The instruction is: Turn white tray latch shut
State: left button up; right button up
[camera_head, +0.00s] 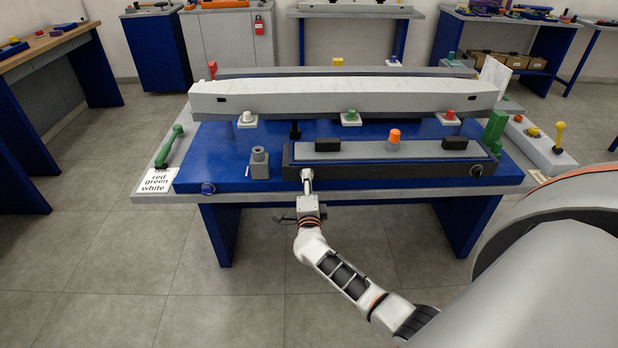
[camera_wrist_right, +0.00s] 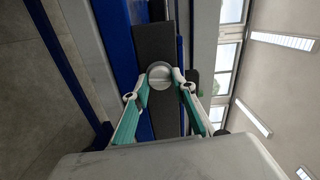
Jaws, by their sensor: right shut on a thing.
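A pale round latch knob (camera_wrist_right: 160,76) with a slot across its face sits on the dark front face of a long tray (camera_wrist_right: 155,45). My right gripper (camera_wrist_right: 162,84) is shut on this knob, one fingertip on each side, in the right wrist view. In the head view, my right gripper (camera_head: 307,182) reaches the left end of the dark tray's front (camera_head: 390,175) and hides most of the knob. A second, dark round knob (camera_head: 476,170) is at the right end of that front. My left gripper is not in view.
The tray lies on a blue-topped table (camera_head: 225,170). A long white beam (camera_head: 340,92) spans behind it. A grey block (camera_head: 259,163) stands just left of the tray. A sign (camera_head: 157,181) reads "red green white". Floor in front is clear.

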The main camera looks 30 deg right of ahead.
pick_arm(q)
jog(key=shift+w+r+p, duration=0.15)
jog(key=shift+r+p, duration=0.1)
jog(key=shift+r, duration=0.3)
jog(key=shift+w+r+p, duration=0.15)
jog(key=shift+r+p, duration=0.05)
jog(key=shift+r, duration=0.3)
pick_arm(e)
jog(key=shift+n, duration=0.6)
jog(key=shift+f, duration=0.1)
jog(key=o, duration=1.1)
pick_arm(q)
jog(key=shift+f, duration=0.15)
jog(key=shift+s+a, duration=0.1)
pick_arm(e)
jog(key=v, duration=1.2)
jog(key=shift+a, duration=0.1)
